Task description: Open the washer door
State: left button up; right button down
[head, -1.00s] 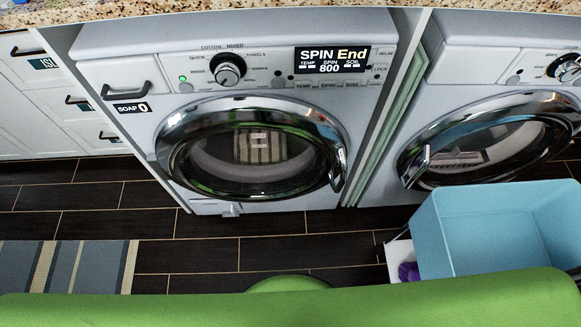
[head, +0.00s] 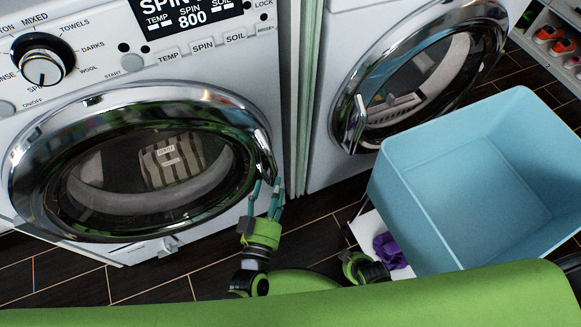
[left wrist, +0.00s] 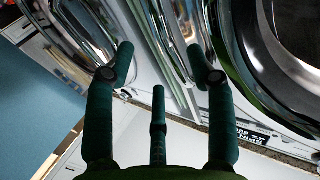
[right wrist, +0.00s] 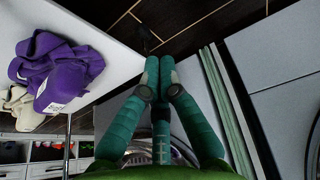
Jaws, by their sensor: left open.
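The left washer (head: 225,75) has a round chrome-rimmed door (head: 100,100), which is shut, with a striped cloth item (head: 172,160) behind its glass. Its chrome door handle (head: 263,152) is at the door's right edge. My left gripper (head: 265,188) is open, with its fingertips at the lower end of the handle; I cannot tell whether they touch it. In the left wrist view its fingers (left wrist: 163,68) are spread and nothing is clearly held between them. My right gripper (right wrist: 158,82) has its fingertips together and empty, low beside the blue bin in the head view.
A second front-loading machine (head: 330,95) stands to the right, its door shut. A light blue bin (head: 470,190) stands in front of it. A purple cloth (right wrist: 60,70) lies on a white surface (right wrist: 110,30) below the bin. Shoes sit on a rack (head: 565,45) at far right.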

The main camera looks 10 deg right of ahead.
aim_at(276, 171)
pick_arm(q)
jog(key=x, duration=0.6)
jog(key=shift+w+b, duration=0.3)
jog(key=shift+b, duration=0.05)
jog(key=shift+s, duration=0.1)
grip_shut()
